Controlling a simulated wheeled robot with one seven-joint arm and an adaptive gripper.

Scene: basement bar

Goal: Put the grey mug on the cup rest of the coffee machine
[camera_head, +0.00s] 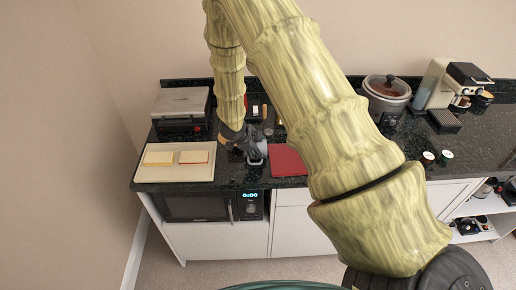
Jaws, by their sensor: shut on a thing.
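My gripper (244,143) is at the counter's front left, between the sandwich tray and the red board. It is shut on the grey mug (257,154), which is small and partly hidden by the fingers. I cannot tell whether the mug touches the counter. The coffee machine (437,82), cream and black, stands at the back right of the counter, far from my gripper. A dark slatted tray, which looks like its cup rest (445,120), lies at its front.
A tray (147,176) with sandwiches and a grill press (181,104) are at left. A red board (288,160) lies right of my gripper. A microwave (197,208) is below the counter.

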